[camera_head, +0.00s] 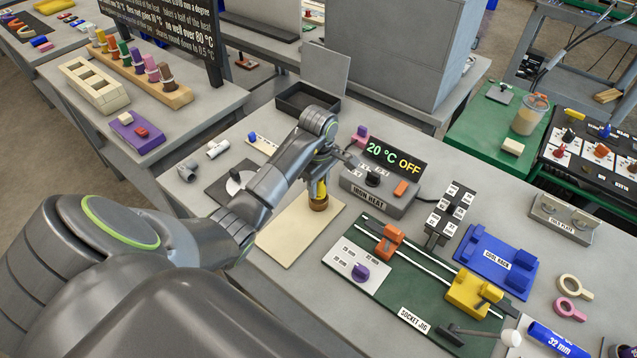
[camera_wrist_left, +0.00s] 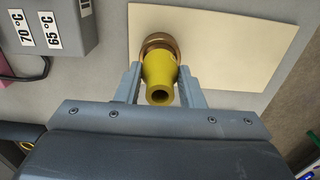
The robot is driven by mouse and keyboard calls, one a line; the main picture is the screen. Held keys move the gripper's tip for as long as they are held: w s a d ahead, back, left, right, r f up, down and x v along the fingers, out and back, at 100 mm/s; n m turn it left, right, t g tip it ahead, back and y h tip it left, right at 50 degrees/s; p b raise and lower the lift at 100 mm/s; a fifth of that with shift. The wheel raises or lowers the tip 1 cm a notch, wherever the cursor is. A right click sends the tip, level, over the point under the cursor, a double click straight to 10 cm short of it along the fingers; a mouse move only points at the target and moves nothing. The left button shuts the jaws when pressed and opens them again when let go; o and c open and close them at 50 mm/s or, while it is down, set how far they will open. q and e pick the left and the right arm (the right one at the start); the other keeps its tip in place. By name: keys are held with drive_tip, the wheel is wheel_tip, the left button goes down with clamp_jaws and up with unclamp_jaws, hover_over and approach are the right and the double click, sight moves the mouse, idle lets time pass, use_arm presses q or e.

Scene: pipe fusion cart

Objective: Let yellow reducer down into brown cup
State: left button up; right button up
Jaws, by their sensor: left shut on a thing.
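The yellow reducer (camera_wrist_left: 159,72) is between the two fingers of my left gripper (camera_wrist_left: 160,84), which is shut on it. In the head view the yellow reducer (camera_head: 318,189) stands upright below the left gripper (camera_head: 319,172). The brown cup (camera_wrist_left: 158,41) is directly under the reducer, at the edge of a cream board. In the head view the brown cup (camera_head: 318,204) shows around the reducer's lower end. The reducer's lower end is hidden by the cup's rim, and I cannot tell how deep it sits. My right gripper is not in view.
The cream board (camera_head: 283,236) lies under the cup. The iron heat box (camera_head: 378,190) stands close to the right of the gripper, its display reading 20 °C OFF. The green socket jig (camera_head: 415,290) is nearer, to the right. A black open tray (camera_head: 306,101) lies behind.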

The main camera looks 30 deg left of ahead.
use_arm(q)
drive_tip(key=shift+f+b, duration=0.2)
drive_tip(key=shift+b, duration=0.4)
idle(0.7)
drive_tip(key=shift+f+b, duration=1.1)
drive_tip(key=o, duration=1)
drive_tip(key=shift+o, duration=0.2)
drive_tip(key=shift+r, duration=0.1)
